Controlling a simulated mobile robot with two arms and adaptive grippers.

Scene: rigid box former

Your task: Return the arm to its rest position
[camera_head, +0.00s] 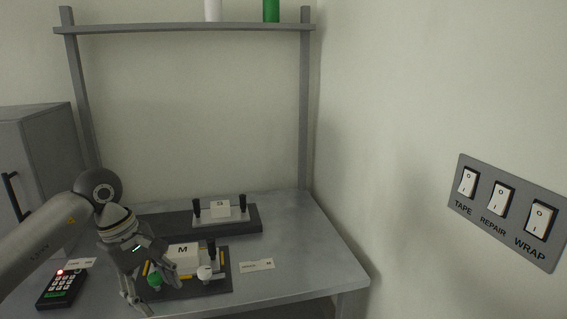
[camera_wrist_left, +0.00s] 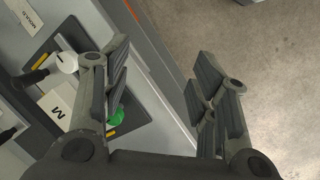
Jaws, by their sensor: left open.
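My left gripper (camera_head: 157,285) is open and empty over the front edge of the grey workbench (camera_head: 290,265). In the left wrist view its two fingers (camera_wrist_left: 160,95) stand wide apart, with the bench edge and bare floor between and beyond them. Beside it on the bench is a dark former with a white block marked M (camera_head: 184,257), a green knob (camera_head: 155,280) and a white knob (camera_head: 205,272). The block also shows in the left wrist view (camera_wrist_left: 58,106), left of the fingers. My right gripper is in neither view.
A second former with a white block marked S (camera_head: 220,208) sits farther back. A keypad (camera_head: 61,288) with a red light lies at the left, near a grey cabinet (camera_head: 35,150). A switch panel (camera_head: 505,209) is on the right wall. The bench's right side is clear.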

